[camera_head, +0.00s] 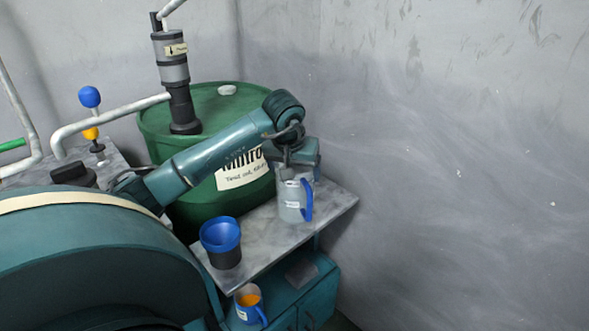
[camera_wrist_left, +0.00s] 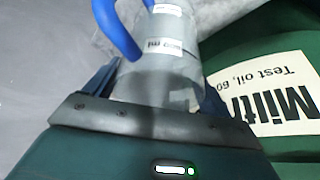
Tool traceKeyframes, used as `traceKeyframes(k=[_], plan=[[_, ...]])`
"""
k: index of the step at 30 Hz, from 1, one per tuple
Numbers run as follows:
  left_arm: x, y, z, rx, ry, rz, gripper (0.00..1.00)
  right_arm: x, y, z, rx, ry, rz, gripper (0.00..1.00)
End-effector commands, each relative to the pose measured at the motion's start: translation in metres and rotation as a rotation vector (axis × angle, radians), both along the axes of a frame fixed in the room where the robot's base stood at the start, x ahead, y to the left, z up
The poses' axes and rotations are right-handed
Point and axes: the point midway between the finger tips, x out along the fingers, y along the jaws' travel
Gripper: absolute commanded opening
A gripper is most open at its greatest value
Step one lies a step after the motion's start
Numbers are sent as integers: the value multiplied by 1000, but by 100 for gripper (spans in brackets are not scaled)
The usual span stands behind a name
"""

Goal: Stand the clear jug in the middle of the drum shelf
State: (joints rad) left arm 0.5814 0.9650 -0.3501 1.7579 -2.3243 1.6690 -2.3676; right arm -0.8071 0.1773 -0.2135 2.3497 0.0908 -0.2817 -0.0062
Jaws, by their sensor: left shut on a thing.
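The clear jug (camera_head: 293,203), with a blue handle and white labels, is upright at the right part of the grey drum shelf (camera_head: 333,207) in the head view. My left gripper (camera_head: 295,160) comes down on it from above and is shut on its upper part. In the left wrist view the jug (camera_wrist_left: 158,65) sits between the two fingers of the gripper (camera_wrist_left: 155,88), with its blue handle at the upper left. I cannot tell whether the jug's base touches the shelf. My right gripper is not in view.
A blue funnel-like vessel with a dark base (camera_head: 221,242) stands at the shelf's front left. The green drum (camera_head: 215,110) with a pump stands behind the shelf. A mug of orange liquid (camera_head: 249,302) is lower, on the teal cabinet. Grey wall (camera_head: 450,150) fills the right side.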

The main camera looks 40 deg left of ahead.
Motion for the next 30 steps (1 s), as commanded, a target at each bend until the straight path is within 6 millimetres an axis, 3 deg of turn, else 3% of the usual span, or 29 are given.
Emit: traceKeyframes(k=[2, 3, 8, 19, 30], plan=[[0, 0, -3, 1, 0, 0, 43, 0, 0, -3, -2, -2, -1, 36], [0, 0, -2, 1, 0, 0, 86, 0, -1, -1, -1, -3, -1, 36], [0, 0, -2, 0, 1, 0, 99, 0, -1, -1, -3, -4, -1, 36], [-2, 0, 8, 1, 0, 0, 100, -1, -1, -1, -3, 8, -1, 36], [-27, -13, 78, 2, -4, 0, 100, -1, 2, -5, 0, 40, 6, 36]])
